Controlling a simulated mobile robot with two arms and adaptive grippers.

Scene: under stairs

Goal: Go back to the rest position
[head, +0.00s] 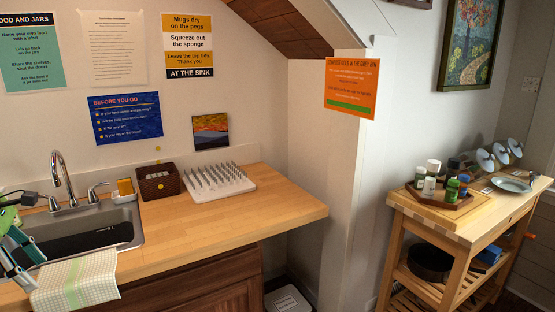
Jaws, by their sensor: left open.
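My left gripper (27,268) shows at the left edge of the head view, above the left end of the sink and close to the checked cloth. Its fingers are apart, and I see nothing held between them. Part of it and most of its arm are cut off by the picture's edge. My right gripper is not in view.
A steel sink (131,214) with a faucet (63,180) and a draped checked cloth (77,282) is at left. The wooden counter (230,218) holds a brown basket (158,182) and a white peg rack (218,188). A wooden cart (455,232) with jars stands right.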

